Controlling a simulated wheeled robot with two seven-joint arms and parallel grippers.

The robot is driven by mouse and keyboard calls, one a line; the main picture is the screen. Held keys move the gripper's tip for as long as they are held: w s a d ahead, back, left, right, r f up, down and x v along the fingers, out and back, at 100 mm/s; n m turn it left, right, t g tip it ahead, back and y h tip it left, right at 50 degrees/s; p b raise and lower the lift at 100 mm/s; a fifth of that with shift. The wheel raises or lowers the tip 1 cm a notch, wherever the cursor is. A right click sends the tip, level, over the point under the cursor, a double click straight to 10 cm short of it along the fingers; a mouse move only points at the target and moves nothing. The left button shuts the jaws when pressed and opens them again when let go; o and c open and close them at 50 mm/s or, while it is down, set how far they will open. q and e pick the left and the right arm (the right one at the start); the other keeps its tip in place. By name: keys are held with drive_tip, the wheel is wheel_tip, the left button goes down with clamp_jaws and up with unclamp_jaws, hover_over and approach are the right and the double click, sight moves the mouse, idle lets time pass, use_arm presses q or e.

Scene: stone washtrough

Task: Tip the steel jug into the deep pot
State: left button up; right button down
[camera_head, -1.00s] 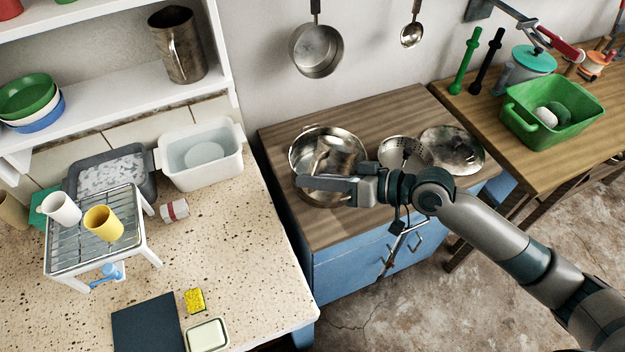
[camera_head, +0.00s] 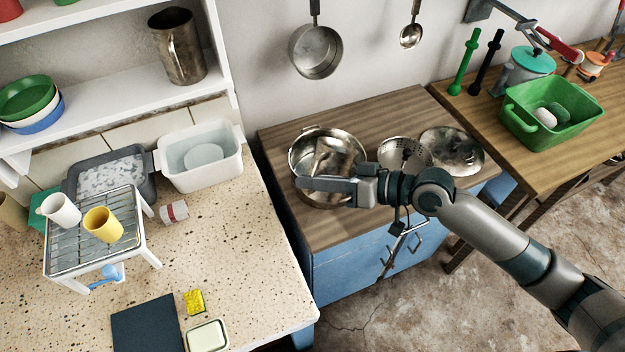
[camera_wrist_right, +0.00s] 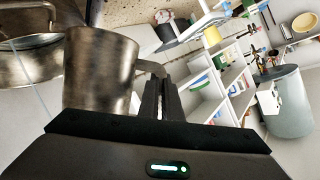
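The deep pot (camera_head: 297,155) is a shiny steel pot on the wooden top of the blue cabinet. The steel jug (camera_head: 332,156) is tilted over the pot's opening; its mouth is hard to make out. My right gripper (camera_head: 312,183) reaches across the pot's near side. In the right wrist view the jug (camera_wrist_right: 100,72) is large, with its handle between the closed fingers of my right gripper (camera_wrist_right: 161,92). The pot (camera_wrist_right: 28,62) is beside it at the left, with a thin pale streak in front, perhaps liquid. My left gripper is not in view.
A skimmer (camera_head: 404,152) and a lid (camera_head: 452,150) lie right of the pot. A saucepan (camera_head: 316,52) and a ladle (camera_head: 411,36) hang above. Another metal jug (camera_head: 178,46) stands on the shelf. The speckled counter (camera_head: 240,255) is left of the cabinet.

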sight(319, 166)
drive_tip(key=shift+w+d+r+m+b, duration=0.25)
drive_tip(key=shift+w+r+m+b, duration=0.25)
drive_tip(key=shift+r+m, duration=0.15)
idle(3.2)
drive_tip(key=shift+w+d+r+m+g+y+b, duration=0.4)
drive_tip(key=shift+w+m+y+b, duration=0.15)
drive_tip(key=shift+b, duration=0.4)
idle(3.2)
